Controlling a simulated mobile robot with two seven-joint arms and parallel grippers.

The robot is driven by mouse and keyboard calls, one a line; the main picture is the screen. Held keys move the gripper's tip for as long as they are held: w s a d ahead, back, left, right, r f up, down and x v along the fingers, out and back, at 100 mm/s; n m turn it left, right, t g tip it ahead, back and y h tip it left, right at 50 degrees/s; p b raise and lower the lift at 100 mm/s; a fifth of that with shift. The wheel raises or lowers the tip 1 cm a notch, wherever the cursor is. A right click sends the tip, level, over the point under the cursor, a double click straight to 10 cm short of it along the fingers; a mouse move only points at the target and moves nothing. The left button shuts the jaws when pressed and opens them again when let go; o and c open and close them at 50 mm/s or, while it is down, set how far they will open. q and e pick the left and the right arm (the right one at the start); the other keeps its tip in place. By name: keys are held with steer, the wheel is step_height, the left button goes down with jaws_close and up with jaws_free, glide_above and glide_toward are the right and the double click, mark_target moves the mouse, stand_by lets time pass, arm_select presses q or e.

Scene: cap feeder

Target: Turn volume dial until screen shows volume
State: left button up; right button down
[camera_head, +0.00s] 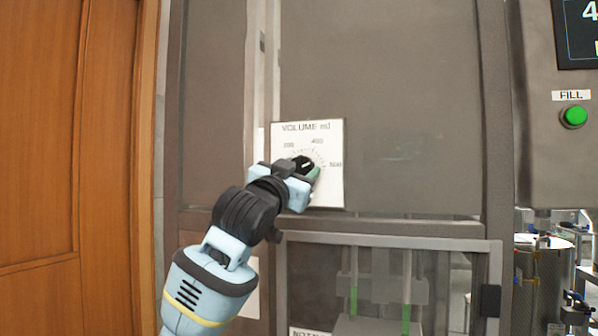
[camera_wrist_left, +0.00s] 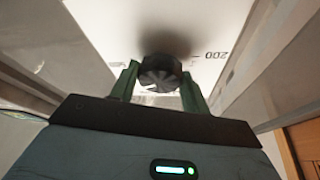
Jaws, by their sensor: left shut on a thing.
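The volume dial (camera_head: 303,164) is a black round knob with a white pointer line, on a white plate (camera_head: 333,188) marked "VOLUME ml" with a printed scale. My left gripper (camera_head: 305,170) is at the dial, its green fingers shut on it. In the left wrist view the dial (camera_wrist_left: 160,73) sits between the two fingertips of my left gripper (camera_wrist_left: 158,82), with "200" printed on the plate beside it. The screen (camera_head: 580,32) at the upper right is cut off by the picture edge; only a "4" shows clearly. My right gripper is not in view.
A green button (camera_head: 574,116) under a "FILL" label is on the grey panel at the right. A framed clear door (camera_head: 390,243) lies below the plate. A wooden door (camera_head: 70,150) stands at the left. Metal equipment (camera_head: 545,265) is at the lower right.

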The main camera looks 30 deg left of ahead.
arm_select(q)
steer(key=shift+a+m+h, duration=0.1)
steer(key=shift+m+h, duration=1.3)
steer(key=shift+m, duration=1.1)
steer(key=shift+g, duration=0.3)
steer(key=o, duration=1)
steer(key=shift+s, duration=0.1)
steer(key=shift+v, duration=3.85)
